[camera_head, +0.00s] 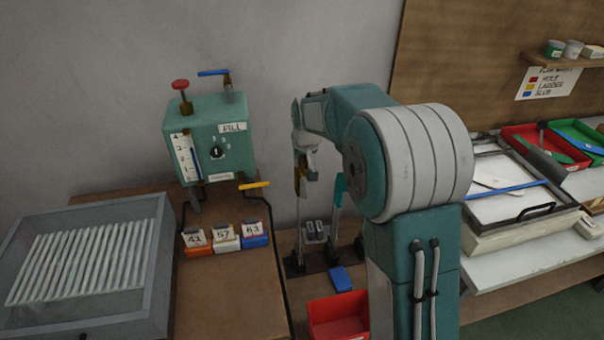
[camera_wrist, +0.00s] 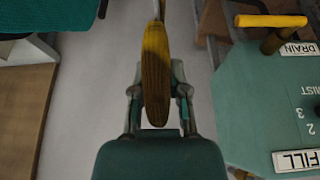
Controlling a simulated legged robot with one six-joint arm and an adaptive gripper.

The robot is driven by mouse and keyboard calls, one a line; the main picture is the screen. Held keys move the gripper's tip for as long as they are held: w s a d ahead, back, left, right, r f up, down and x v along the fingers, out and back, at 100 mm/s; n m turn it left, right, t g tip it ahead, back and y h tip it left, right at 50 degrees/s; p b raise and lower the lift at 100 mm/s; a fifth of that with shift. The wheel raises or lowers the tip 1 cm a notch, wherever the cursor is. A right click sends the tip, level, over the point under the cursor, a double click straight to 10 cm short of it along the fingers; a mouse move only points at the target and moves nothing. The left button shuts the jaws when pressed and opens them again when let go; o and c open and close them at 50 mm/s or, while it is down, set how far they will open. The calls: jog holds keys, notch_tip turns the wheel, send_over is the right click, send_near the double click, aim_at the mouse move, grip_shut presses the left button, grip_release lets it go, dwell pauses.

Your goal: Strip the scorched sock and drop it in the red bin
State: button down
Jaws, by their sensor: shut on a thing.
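My gripper (camera_head: 302,180) points down over the back of the bench, and its fingers are partly hidden by my arm. In the wrist view my gripper (camera_wrist: 157,85) is shut on a long yellow and brown handle-like thing (camera_wrist: 156,75). A thin pale shaft runs on from its far end. In the head view the yellow-brown thing (camera_head: 301,176) sits between the fingers. The red bin (camera_head: 338,328) stands below, at the front of the bench, partly hidden by my arm. I cannot make out a scorched sock.
A dark stand (camera_head: 312,262) with upright pale forms and a blue block (camera_head: 340,279) are behind the bin. The green FILL box (camera_head: 208,140) with its yellow lever (camera_head: 255,185) is close on the left.

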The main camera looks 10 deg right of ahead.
jog(key=shift+r, duration=5.8)
